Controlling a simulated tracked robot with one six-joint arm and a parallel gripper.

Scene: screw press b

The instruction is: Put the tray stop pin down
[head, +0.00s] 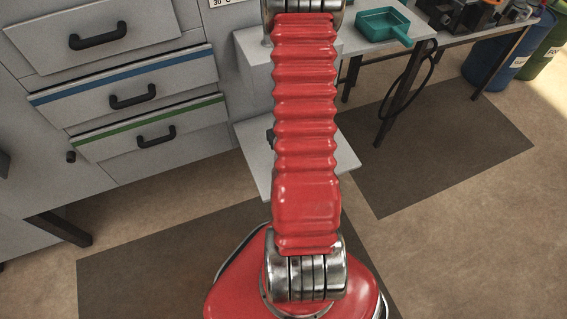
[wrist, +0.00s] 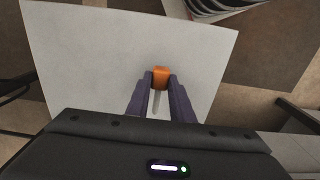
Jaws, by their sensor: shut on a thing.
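The tray stop pin (wrist: 160,77) has an orange head and a pale metal shank. In the wrist view, my gripper (wrist: 161,82) is shut on it, with a dark finger on each side of the head. A flat pale grey plate (wrist: 90,60) lies beyond the pin in that view. I cannot tell whether the pin touches the plate. In the head view my own red arm hides the pin and my gripper. A pale grey shelf (head: 345,160) shows on both sides of the arm there.
Grey drawers with black handles (head: 135,97) stand at the left in the head view. A side table with a green tray (head: 383,25) is at the upper right. A black cable (head: 428,75) hangs from it. Blue (head: 497,62) and green drums stand at the far right.

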